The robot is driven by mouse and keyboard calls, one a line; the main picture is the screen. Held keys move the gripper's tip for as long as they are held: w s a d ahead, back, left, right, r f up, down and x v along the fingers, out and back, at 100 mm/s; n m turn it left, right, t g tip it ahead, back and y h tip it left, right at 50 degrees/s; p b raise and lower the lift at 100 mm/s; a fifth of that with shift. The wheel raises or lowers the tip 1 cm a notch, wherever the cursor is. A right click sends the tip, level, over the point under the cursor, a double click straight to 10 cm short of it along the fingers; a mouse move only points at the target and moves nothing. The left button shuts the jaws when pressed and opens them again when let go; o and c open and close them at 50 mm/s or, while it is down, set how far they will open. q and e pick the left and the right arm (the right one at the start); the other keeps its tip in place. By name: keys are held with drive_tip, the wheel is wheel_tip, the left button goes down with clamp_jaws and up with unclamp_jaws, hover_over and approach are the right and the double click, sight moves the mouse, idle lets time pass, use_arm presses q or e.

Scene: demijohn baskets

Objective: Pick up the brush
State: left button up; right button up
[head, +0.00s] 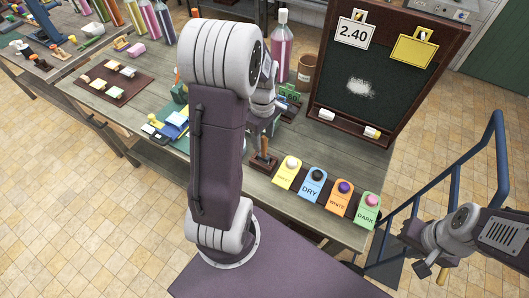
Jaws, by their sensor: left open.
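I cannot make out a brush with certainty. An upright wooden-handled tool (264,146) stands on a small dark block on the bench, and its lower end is hard to see. My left gripper (262,127) is open above the bench, just behind that tool, and partly hidden by my own arm. My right gripper (428,271) is at the lower right, off the bench's edge. A short tan stick-like piece (442,275) shows beside its fingers. Whether the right gripper holds it cannot be told.
Labelled blocks with coloured knobs, including a yellow one (287,173) and a green one (368,209), line the bench's front edge. A chalkboard (385,75) and a pink bottle (281,48) stand behind. A blue rail (501,160) rises at right.

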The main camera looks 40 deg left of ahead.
sight(263, 147)
use_arm(q)
drive_tip(key=shift+w+d+f, duration=0.1)
drive_tip(key=shift+d+f, duration=0.05)
drive_tip(key=shift+f, duration=0.05)
drive_tip(key=f, duration=0.4)
drive_tip(key=shift+a+f+p, duration=0.25)
drive_tip(key=shift+f+p, duration=0.05)
drive_tip(key=shift+w+f, duration=0.15)
drive_tip(key=shift+f, duration=0.2)
clamp_jaws()
